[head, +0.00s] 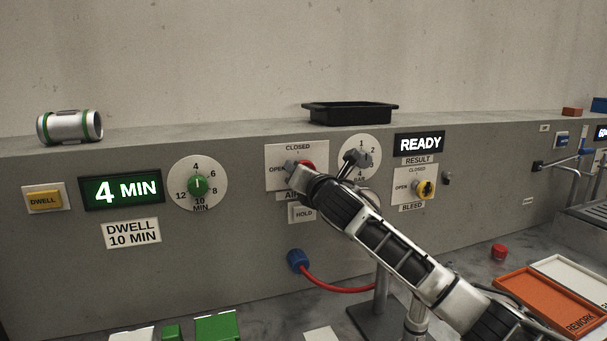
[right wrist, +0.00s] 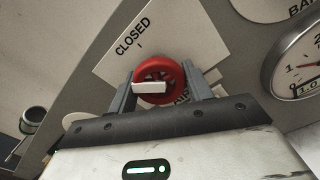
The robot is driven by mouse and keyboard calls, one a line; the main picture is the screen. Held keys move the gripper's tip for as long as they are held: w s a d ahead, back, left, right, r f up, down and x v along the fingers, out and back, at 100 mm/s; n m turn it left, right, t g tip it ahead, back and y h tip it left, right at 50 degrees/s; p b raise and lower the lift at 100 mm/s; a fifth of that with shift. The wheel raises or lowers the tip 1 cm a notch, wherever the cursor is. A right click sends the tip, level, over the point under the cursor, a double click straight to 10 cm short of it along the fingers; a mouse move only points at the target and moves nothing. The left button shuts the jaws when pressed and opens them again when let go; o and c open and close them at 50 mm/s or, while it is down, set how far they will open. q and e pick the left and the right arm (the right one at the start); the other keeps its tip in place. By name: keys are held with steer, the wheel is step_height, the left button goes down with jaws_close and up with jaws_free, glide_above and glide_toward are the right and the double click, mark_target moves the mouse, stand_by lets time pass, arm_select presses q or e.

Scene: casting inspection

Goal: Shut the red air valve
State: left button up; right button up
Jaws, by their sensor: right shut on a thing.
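The red air valve (head: 307,165) is a round knob on a white plate (head: 297,152) marked CLOSED at the top and OPEN at the left. In the right wrist view the red knob (right wrist: 161,78) has a white pointer bar, and the CLOSED label is up and to the left of it. My right gripper (right wrist: 165,88) is shut on the knob, one finger on each side. In the head view my right gripper (head: 299,168) and wrist cover part of the valve and its plate. My left gripper is not in view.
A pressure gauge (right wrist: 302,72) sits right of the valve, with the HOLD button (head: 303,214) below. A yellow bleed valve (head: 425,189) is further right. A blue fitting (head: 296,260) with a red hose is lower down. A black tray (head: 350,112) stands on the ledge.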

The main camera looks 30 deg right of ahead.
steer(key=m, duration=0.5)
steer(key=shift+m, duration=2.4)
steer(key=shift+a, duration=0.1)
steer(key=o, duration=1)
steer(key=shift+r, duration=0.1)
arm_select(q)
steer(key=b, duration=0.1)
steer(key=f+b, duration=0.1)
steer(key=b, duration=0.1)
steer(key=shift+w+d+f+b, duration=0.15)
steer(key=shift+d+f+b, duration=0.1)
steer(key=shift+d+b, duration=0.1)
arm_select(e)
steer(key=v, duration=1.6)
